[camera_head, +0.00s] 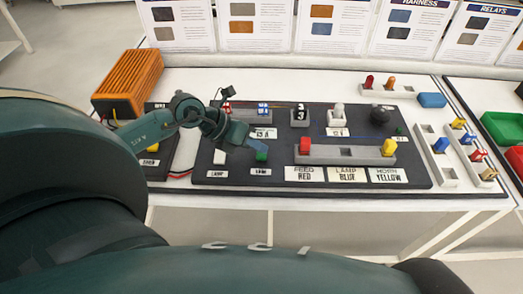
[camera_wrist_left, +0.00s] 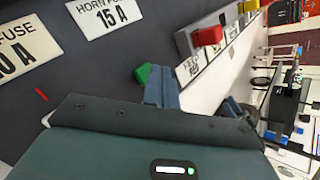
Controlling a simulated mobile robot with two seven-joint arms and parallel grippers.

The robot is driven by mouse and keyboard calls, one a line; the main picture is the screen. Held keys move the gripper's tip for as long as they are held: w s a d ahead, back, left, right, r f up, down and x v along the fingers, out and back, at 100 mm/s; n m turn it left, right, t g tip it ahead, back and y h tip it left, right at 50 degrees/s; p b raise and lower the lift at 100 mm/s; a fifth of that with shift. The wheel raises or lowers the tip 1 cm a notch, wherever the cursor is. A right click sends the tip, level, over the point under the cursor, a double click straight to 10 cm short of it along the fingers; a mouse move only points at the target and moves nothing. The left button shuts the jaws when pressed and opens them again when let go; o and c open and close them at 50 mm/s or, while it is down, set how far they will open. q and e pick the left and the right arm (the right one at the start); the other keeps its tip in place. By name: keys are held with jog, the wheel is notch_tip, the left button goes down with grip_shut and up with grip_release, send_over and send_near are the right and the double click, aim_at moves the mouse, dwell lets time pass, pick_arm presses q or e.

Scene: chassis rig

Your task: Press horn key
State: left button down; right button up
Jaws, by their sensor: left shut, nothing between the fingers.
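The green key (camera_head: 262,156) sits on the dark panel above a small white label (camera_head: 260,171) whose text is too small to read surely. My left gripper (camera_head: 257,147) is shut and empty, its blue-grey fingertips right at the green key's upper edge. In the left wrist view the fingers (camera_wrist_left: 161,88) partly cover the green key (camera_wrist_left: 143,74). I cannot tell whether they touch it. A white key (camera_head: 219,157) stands left of it, above another label. My right gripper is not in view.
A grey rail (camera_head: 345,153) with a red block (camera_head: 304,145) and a yellow block (camera_head: 389,147) lies right of the key. Switches and a black knob (camera_head: 379,116) stand behind. An orange finned box (camera_head: 128,82) is at the back left. Upright cards line the table's back.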

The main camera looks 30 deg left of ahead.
aim_at(257, 156)
pick_arm(q)
jog(key=shift+r, duration=0.3)
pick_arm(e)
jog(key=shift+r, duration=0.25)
pick_arm(q)
notch_tip(257, 156, up, 5)
jog(key=p, duration=0.4)
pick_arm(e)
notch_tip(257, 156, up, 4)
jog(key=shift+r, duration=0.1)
pick_arm(q)
jog(key=shift+d, duration=0.1)
